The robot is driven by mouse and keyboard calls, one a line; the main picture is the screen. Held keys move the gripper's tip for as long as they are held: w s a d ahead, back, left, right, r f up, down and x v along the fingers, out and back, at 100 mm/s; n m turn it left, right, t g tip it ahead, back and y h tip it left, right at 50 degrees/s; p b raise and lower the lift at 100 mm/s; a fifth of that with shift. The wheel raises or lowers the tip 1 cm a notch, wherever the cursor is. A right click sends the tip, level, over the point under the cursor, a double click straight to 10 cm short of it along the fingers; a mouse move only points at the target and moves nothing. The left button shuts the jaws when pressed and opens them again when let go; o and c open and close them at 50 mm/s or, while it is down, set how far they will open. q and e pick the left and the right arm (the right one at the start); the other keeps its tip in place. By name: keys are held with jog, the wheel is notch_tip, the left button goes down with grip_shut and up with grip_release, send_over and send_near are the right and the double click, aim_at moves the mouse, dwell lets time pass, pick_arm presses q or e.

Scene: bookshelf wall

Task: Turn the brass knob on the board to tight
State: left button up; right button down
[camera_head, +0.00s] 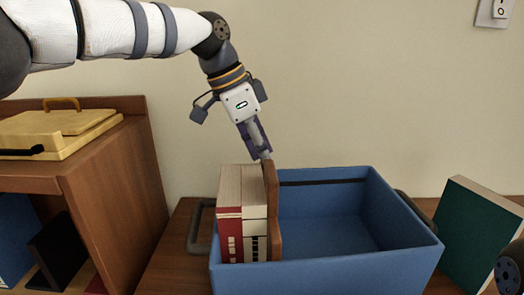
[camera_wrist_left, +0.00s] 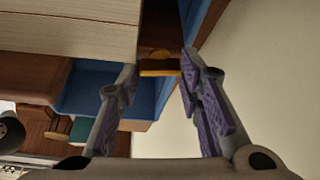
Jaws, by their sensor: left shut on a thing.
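A brown wooden board (camera_head: 273,210) stands upright in the blue crate (camera_head: 330,275), against the right side of the books. The brass knob (camera_wrist_left: 160,66) shows in the left wrist view as a yellowish bar at the board's edge. My left gripper (camera_head: 265,157) comes down from above to the board's top. In the head view the knob is hidden behind the fingers. No tight mark can be made out. My right gripper is not in view.
Cream and red books (camera_head: 240,200) stand left of the board. The crate's right part is empty. A green book (camera_head: 480,235) leans at the right. A wooden shelf (camera_head: 120,190) with a yellow case (camera_head: 60,130) stands at the left.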

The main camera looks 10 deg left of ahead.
pick_arm(q)
jog(key=shift+w+f+m+g+b, duration=0.1)
jog(key=shift+m+g+b, duration=0.25)
jog(key=shift+m, duration=0.65)
jog(key=o, duration=1.2)
jog(key=shift+c, duration=0.2)
jog(key=w+v, duration=0.1)
jog(key=v, duration=0.7)
jog(key=shift+s, duration=0.5)
jog(key=shift+a, duration=0.1)
